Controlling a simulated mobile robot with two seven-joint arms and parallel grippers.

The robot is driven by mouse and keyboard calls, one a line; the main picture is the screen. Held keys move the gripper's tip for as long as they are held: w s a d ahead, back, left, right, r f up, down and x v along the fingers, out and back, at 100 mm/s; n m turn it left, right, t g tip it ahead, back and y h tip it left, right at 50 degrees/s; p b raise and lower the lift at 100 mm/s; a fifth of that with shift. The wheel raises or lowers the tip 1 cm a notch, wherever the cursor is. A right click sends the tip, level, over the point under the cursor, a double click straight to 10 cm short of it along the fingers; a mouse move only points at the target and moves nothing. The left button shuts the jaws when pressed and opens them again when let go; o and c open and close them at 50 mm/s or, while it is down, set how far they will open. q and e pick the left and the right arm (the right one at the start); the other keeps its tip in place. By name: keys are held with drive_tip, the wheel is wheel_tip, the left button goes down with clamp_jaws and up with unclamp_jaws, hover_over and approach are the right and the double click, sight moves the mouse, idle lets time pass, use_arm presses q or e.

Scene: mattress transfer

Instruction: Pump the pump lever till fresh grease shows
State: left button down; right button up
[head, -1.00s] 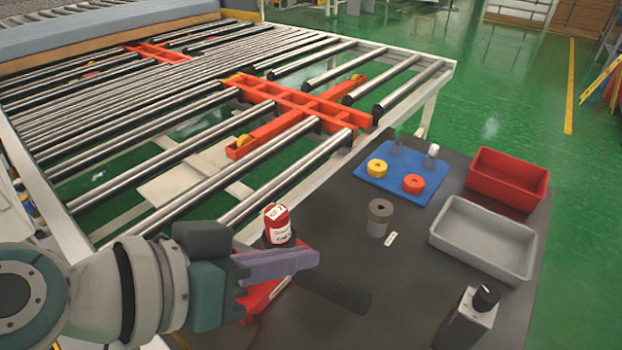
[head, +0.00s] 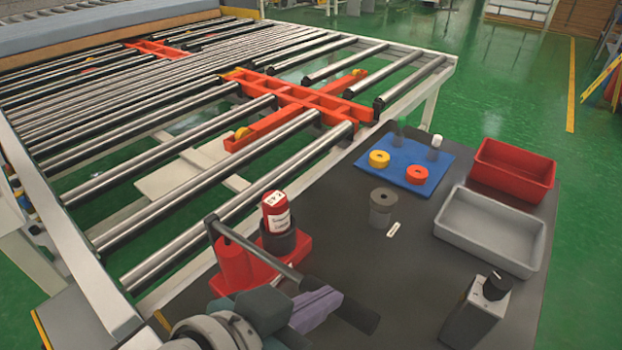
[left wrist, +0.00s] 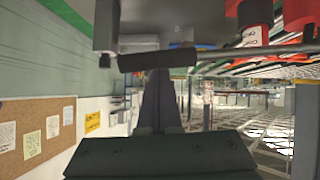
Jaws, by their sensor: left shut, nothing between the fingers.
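The red pump (head: 232,268) stands on the dark table's left side. Its grey lever (head: 255,250) slopes down to the right and ends in a black handle (head: 345,308). A red cartridge with a white label (head: 276,214) sits upright in a dark collar on the pump. My left gripper (head: 330,300) is shut and empty, with its purple fingers beside the handle. In the left wrist view the handle (left wrist: 157,61) lies across the tips of my left gripper (left wrist: 160,78); I cannot tell whether they touch. No grease is discernible. My right gripper is not in view.
A grey cylinder (head: 382,207) and a small white tag (head: 393,229) stand mid-table. A blue mat (head: 395,173) holds yellow and red rings. A red bin (head: 512,172), a grey bin (head: 490,232) and a black-capped container (head: 476,312) are at the right. The roller conveyor (head: 200,200) borders the table's left.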

use_arm(q)
wheel_tip(320, 180, down, 6)
drive_tip(key=b, duration=0.2)
drive_tip(key=shift+s+d+m+y+b, duration=0.25)
drive_tip(key=shift+s+m+y+b, duration=0.05)
drive_tip(key=shift+s+y, duration=0.1)
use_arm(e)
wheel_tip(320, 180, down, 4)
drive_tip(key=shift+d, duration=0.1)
use_arm(q)
drive_tip(key=shift+f, duration=0.1)
drive_tip(key=s+a+r+p, duration=0.2)
drive_tip(key=s+r+p, duration=0.1)
drive_tip(key=r, duration=0.2)
drive_tip(key=s+a+r+t+p, duration=0.1)
drive_tip(key=s+a+r+p, duration=0.1)
drive_tip(key=r, duration=0.4)
drive_tip(key=shift+s+a+p, duration=0.2)
drive_tip(key=shift+s+p, duration=0.25)
drive_tip(key=shift+s, duration=0.45)
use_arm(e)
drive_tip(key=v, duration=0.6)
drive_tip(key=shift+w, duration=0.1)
